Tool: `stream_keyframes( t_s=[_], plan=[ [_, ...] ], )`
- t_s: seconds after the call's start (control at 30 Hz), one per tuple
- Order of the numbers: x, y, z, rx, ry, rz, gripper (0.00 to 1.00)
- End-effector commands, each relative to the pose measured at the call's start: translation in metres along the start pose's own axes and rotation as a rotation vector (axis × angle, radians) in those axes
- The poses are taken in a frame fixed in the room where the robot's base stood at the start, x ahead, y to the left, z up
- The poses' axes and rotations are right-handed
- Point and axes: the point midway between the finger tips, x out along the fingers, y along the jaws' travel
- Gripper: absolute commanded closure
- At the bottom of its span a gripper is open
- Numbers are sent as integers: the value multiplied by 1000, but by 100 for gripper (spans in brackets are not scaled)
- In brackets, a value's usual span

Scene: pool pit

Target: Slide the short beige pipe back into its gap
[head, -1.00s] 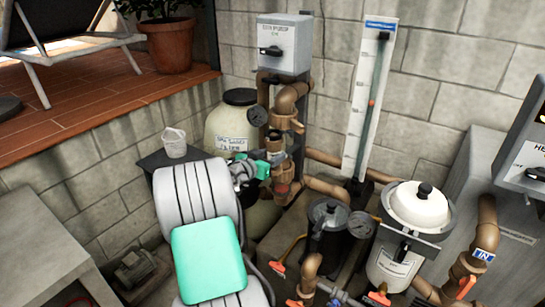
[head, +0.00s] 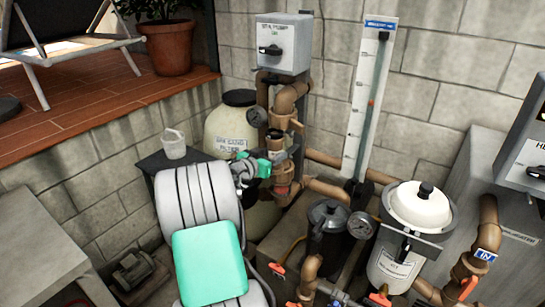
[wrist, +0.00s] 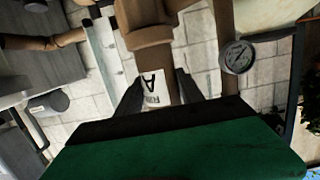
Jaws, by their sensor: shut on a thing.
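The short beige pipe (wrist: 160,90) with a white label marked "A" is between the two dark fingers of my gripper (wrist: 157,92) in the wrist view. My gripper is shut on it. A wider brown fitting (wrist: 148,32) is right beyond the pipe's end in that view. In the head view my gripper (head: 266,163) is at the vertical brown pipe stack below the grey switch box.
A pressure gauge (head: 257,116) is close to the stack, left of the upper union. The sand filter tank (head: 228,125) stands behind my wrist. A white flow scale (head: 366,100), black strainer (head: 327,218) and white-lidded canister (head: 415,205) stand to the right.

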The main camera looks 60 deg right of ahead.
Motion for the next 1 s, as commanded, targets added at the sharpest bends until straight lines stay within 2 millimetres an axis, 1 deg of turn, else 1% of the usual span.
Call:
stream_keyframes(
  t_s=[0.67, 1.0],
  plan=[
    [20, 0, -4, 1, 1, -1, 91],
    [20, 0, -5, 0, 2, -1, 91]
  ],
)
